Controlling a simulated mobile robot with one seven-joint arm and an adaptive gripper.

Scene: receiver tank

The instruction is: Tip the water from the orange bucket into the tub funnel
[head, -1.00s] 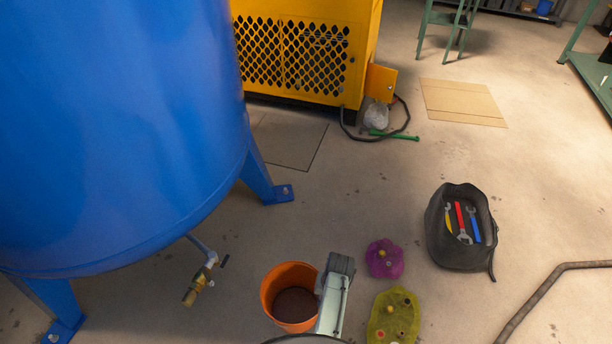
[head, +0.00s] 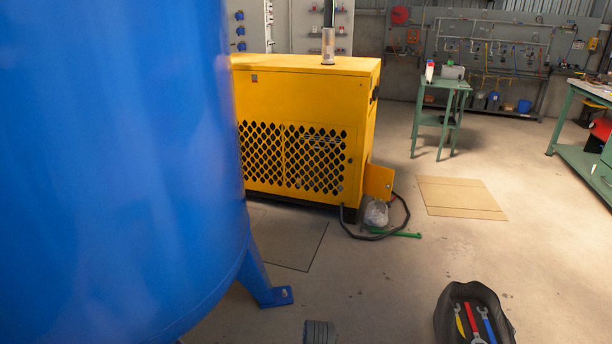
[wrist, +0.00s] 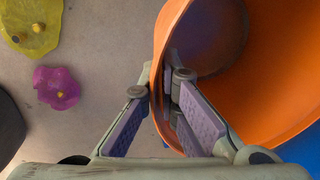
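The orange bucket (wrist: 270,85) fills the right of the wrist view, with its open mouth and darker brownish bottom showing. I cannot make out the water surface. My gripper (wrist: 163,82) has one finger outside the bucket's wall and one inside, with the wall pinched between the fingertips. I cannot pick out the tub funnel in either view.
The blue tank (head: 120,150) stands close on the left, with a foot bolted down. A yellow machine (head: 300,90) stands behind. A black tool bag (head: 497,300) lies at lower right.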

